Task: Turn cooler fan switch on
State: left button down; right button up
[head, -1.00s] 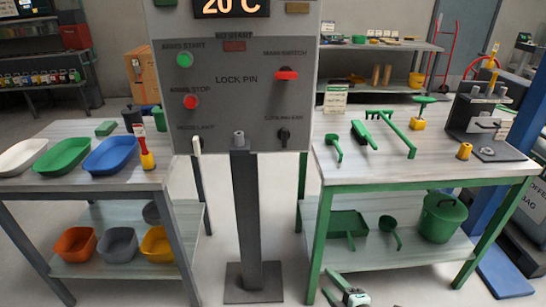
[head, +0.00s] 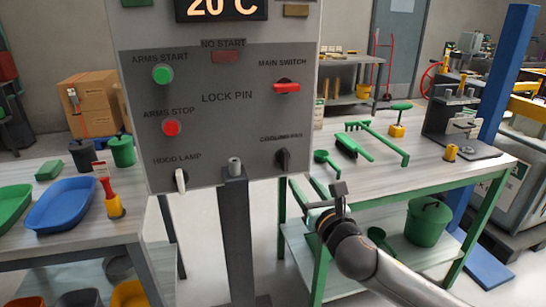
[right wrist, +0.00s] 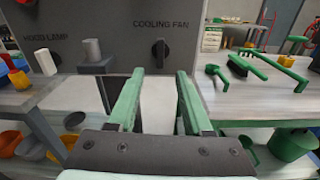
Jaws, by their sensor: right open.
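The cooling fan switch (head: 283,159) is a black rotary knob at the lower right of the grey control panel (head: 226,130). Its grip looks roughly vertical. In the right wrist view the knob (right wrist: 159,53) is below the COOLING FAN label, ahead of the gripper and slightly above its fingertips. My right gripper (head: 339,196) is below and to the right of the knob, apart from the panel. In the right wrist view its two green fingers (right wrist: 158,80) are open with nothing between them. My left gripper is not in view.
The panel also carries a red main switch (head: 287,87), green (head: 162,73) and red (head: 171,127) buttons, a white hood lamp switch (head: 181,180) and a lock pin (head: 234,167). A table (head: 417,170) with green tools stands on the right. Another table with trays stands on the left.

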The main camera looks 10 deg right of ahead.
aim_at(287, 155)
jog(key=shift+n, duration=0.4)
jog(key=w, duration=0.8)
jog(key=w+r+b, duration=0.1)
jog(key=w, duration=0.4)
jog(key=shift+a, duration=0.25)
grip_shut()
